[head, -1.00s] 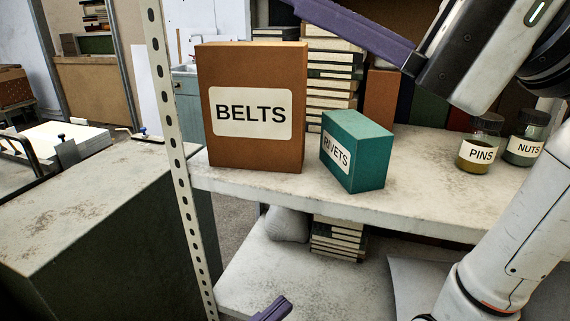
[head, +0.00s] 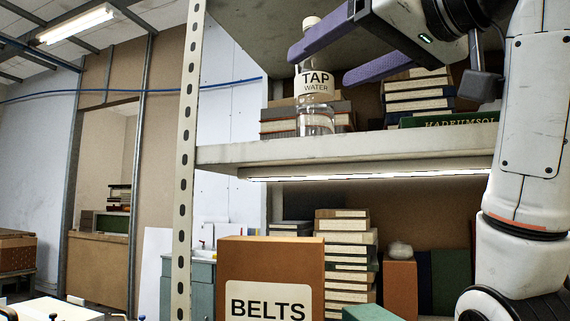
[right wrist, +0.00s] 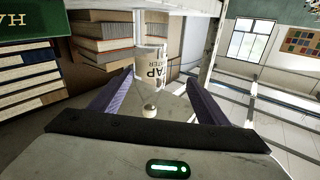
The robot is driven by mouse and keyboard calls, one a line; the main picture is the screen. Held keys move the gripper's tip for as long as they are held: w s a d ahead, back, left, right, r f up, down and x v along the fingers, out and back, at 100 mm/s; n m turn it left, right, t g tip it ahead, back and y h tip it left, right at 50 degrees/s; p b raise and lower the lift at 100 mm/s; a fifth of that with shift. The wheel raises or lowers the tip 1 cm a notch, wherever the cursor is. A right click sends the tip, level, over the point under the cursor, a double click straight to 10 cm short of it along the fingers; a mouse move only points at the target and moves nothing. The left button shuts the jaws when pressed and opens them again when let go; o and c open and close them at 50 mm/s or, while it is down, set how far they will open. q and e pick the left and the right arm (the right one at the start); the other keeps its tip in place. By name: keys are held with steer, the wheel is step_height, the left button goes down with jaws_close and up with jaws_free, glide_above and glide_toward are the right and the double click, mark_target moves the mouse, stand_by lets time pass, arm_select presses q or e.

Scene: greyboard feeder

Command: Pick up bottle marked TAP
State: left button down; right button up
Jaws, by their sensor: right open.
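A clear bottle with a white cap and a label reading TAP WATER (head: 315,82) stands upright on the upper shelf (head: 350,150), near its left end. My right gripper (head: 320,65) reaches in from the upper right with its purple fingers apart. In the head view one finger crosses in front of the bottle's neck, and the other finger's tip is just right of the bottle. In the right wrist view the bottle's label (right wrist: 151,72) and cap (right wrist: 150,111) appear between the two open fingers (right wrist: 160,76). Touch is not visible. My left gripper is out of view.
Books (head: 418,95) stand in stacks behind and right of the bottle. A perforated post (head: 187,150) rises at the shelf's left end. Below are a BELTS box (head: 270,265) and more books (head: 345,250).

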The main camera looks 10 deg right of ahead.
mark_target(326, 79)
steer(key=shift+w+d+f+h, duration=0.15)
steer(key=shift+w+d+h, duration=0.3)
steer(key=shift+w+h, duration=0.35)
steer(key=x, duration=0.3)
steer(key=shift+w+p, duration=0.35)
steer(key=shift+w, duration=0.05)
steer(key=shift+p+x, duration=0.55)
steer(key=shift+x, duration=2.55)
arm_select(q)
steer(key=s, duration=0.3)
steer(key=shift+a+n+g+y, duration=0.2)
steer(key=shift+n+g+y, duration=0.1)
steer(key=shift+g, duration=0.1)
arm_select(e)
steer(key=c, duration=1.2)
